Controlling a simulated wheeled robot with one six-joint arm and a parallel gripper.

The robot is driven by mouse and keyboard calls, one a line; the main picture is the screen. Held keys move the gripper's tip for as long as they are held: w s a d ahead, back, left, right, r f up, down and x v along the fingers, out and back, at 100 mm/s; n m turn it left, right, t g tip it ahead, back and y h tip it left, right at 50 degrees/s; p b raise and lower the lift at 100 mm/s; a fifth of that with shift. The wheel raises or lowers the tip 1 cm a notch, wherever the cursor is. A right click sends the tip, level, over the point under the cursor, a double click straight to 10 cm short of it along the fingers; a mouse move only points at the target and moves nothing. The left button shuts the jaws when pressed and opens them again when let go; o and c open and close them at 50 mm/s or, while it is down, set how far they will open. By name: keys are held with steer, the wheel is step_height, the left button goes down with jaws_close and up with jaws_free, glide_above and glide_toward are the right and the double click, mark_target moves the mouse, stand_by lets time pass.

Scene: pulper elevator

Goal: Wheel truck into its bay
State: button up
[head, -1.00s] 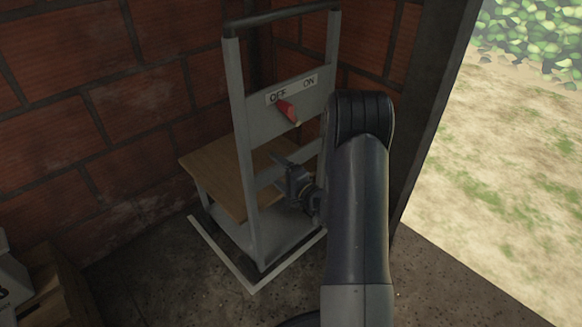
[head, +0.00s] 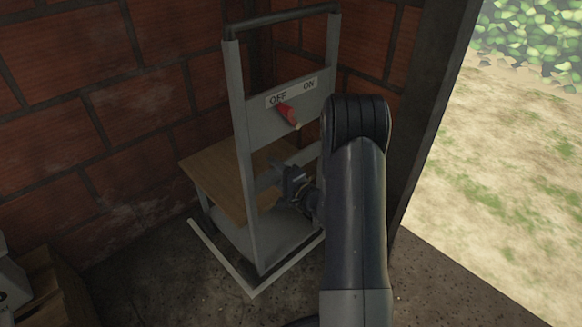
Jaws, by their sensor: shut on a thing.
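The truck (head: 240,130) is a grey upright frame with a dark top handle, a panel, a lower crossbar and a low base. It stands upright in the brick corner. White floor lines (head: 222,262) mark the bay, and they run along the truck's left and front sides with its visible base inside them. My gripper (head: 286,180) is at the lower crossbar, below the panel, and is shut on it. The fingertips are small and partly hidden. My arm covers the truck's lower right side.
A red lever (head: 288,115) on the panel points towards OFF. A wooden board (head: 222,178) sits low behind the frame. Brick walls (head: 150,110) close the left and back. A wooden crate (head: 55,285) stands at lower left. An open doorway lies right.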

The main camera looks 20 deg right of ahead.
steer(key=shift+f, duration=0.15)
jaws_close()
